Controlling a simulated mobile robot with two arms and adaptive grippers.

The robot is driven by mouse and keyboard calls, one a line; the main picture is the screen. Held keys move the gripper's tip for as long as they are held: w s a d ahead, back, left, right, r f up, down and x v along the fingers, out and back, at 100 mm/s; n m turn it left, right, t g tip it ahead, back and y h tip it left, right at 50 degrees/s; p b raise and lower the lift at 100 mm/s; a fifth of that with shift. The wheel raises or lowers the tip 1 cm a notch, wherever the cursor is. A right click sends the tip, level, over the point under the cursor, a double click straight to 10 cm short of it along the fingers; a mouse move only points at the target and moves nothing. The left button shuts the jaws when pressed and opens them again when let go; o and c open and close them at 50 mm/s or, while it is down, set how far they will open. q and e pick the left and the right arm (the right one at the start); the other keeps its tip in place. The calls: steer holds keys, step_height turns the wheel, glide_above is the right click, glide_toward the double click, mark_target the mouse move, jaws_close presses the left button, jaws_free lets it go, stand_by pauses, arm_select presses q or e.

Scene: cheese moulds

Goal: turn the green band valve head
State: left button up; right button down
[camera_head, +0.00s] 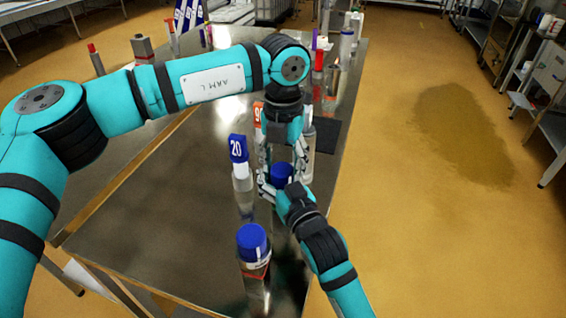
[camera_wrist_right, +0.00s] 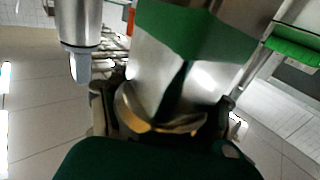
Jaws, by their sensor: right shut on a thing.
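In the right wrist view, a shiny metal piece with a wide green band (camera_wrist_right: 195,35), which looks like the green band valve head, fills the upper middle. It tapers to a brassy rim (camera_wrist_right: 155,122) between the dark fingers of my right gripper (camera_wrist_right: 160,125), which is shut on it. In the head view, my right gripper (camera_head: 290,196) meets a blue-topped piece (camera_head: 282,172) at the table's right side. My left gripper (camera_head: 283,165) points down, with fingers on both sides of that piece. Whether they grip it is unclear. The green band is not visible in the head view.
A blue-capped metal cylinder (camera_head: 252,243) stands on the table nearer me. A post with a blue "20" tag (camera_head: 238,150) stands left of the grippers. Several red-topped pieces stand farther back. The table's left part (camera_head: 150,235) is bare.

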mark_target(283, 166)
arm_select(q)
steer(key=shift+o, duration=1.2)
step_height(283, 166, up, 12)
arm_select(e)
steer(key=shift+c, duration=1.2)
jaws_free()
steer(key=shift+s, duration=0.1)
